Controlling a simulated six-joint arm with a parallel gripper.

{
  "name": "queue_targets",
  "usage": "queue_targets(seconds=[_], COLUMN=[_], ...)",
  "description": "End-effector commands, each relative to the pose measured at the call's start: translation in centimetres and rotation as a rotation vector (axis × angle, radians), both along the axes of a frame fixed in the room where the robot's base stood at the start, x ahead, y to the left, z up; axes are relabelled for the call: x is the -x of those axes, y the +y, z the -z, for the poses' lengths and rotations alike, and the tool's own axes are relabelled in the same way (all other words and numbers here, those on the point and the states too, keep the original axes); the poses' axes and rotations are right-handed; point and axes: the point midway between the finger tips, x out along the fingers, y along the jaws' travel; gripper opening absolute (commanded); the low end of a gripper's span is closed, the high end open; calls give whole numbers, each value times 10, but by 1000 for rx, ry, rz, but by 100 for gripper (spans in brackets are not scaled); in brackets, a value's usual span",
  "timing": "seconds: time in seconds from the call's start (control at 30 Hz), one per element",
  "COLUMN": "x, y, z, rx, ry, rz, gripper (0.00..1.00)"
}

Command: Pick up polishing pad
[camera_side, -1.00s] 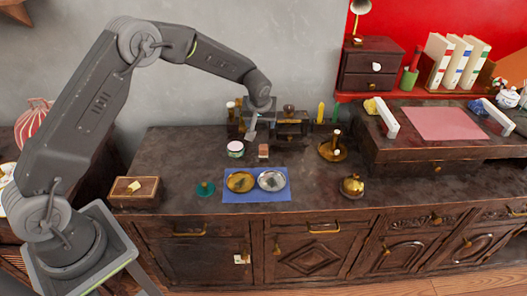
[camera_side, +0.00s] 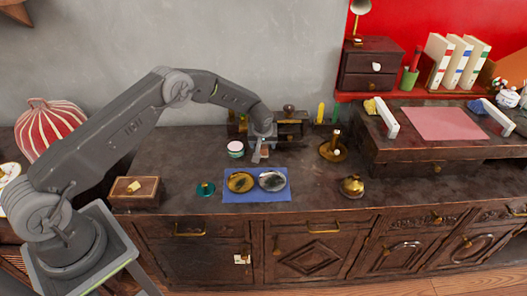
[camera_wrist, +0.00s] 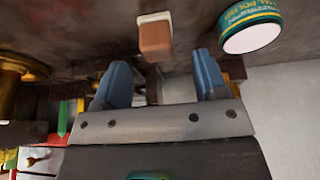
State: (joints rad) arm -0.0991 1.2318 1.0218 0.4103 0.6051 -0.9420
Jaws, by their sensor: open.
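The polishing pad appears to be the small red-brown block with a white layer (camera_wrist: 155,38). It stands on the dark cabinet top and shows partly behind my gripper in the side view (camera_side: 265,153). My gripper (camera_side: 259,153) is low over the cabinet top, right at the block. In the wrist view my gripper (camera_wrist: 160,60) is open, its two blue-grey fingers apart. The block lies just beyond the fingertips, roughly between their lines, with nothing held. Whether a finger touches it I cannot tell.
A round polish tin (camera_wrist: 250,28) stands close beside the block; it also shows in the side view (camera_side: 235,149). A blue cloth (camera_side: 257,197) with two oval dishes lies in front. A brass candlestick (camera_side: 333,150) is to the right. Dark wooden holders (camera_side: 291,124) stand behind.

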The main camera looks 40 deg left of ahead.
Motion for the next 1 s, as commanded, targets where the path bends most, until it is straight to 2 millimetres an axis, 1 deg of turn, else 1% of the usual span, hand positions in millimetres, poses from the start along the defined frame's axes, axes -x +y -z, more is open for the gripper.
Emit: queue_targets(seconds=[0.03,0.1,0.27,0.4,0.6,1.0], x=[-3,-7,-13,-14,-14,-14], y=[2,4,9,10,10,10], z=[8,17,33,37,37,36], rx=[0,0,0,-1,-1,-1], ry=[3,2,1,1,1,1], rz=[-1,-2,0,0,0,0], gripper=[66,66,66,66,65,27])
